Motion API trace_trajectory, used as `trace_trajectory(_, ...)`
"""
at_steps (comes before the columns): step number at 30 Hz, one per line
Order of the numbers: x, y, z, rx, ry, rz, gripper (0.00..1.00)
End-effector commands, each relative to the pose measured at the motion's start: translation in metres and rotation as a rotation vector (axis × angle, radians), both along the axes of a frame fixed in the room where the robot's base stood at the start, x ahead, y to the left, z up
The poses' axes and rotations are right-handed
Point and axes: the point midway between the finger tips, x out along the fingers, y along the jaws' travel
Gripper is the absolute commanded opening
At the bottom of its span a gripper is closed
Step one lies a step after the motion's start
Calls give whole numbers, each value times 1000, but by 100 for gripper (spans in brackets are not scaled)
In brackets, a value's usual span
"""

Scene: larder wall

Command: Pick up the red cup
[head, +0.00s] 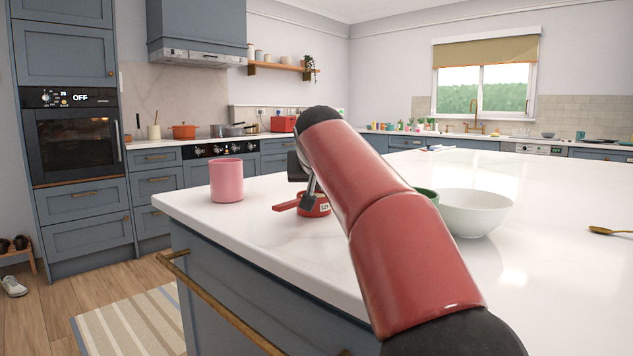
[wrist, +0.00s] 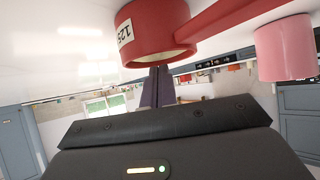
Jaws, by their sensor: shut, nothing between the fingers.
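The red cup (head: 314,206) is a small measuring cup with a white number label and a flat handle. It stands on the white island counter (head: 270,240), its handle pointing left in the head view. In the wrist view the red cup (wrist: 158,35) is large at the top, its handle running to the upper right. My gripper (head: 311,190) is just above and beside it, fingers pointing down. In the wrist view my gripper (wrist: 157,75) has its fingers together, empty, with the tips at the cup's rim. I cannot tell whether they touch it. My arm hides part of the counter.
A pink cup (head: 227,180) stands left of the red cup, and also shows in the wrist view (wrist: 285,48). A white bowl (head: 475,212) and a partly hidden green item (head: 427,195) are to the right. A gold spoon (head: 608,231) lies far right. The counter's front left is clear.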

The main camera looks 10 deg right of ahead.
Motion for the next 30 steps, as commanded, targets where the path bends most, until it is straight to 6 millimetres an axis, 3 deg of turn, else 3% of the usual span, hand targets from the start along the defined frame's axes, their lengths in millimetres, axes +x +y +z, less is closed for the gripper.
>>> trace_trajectory(8, 0, 1, -7, 1, 16, -1, 0)
trace_trajectory(11, -9, 3, -10, 1, 17, 0, 0)
trace_trajectory(19, -82, 18, -12, 2, 14, 3, 0)
trace_trajectory(30, -78, 16, -4, 1, 11, 0, 0)
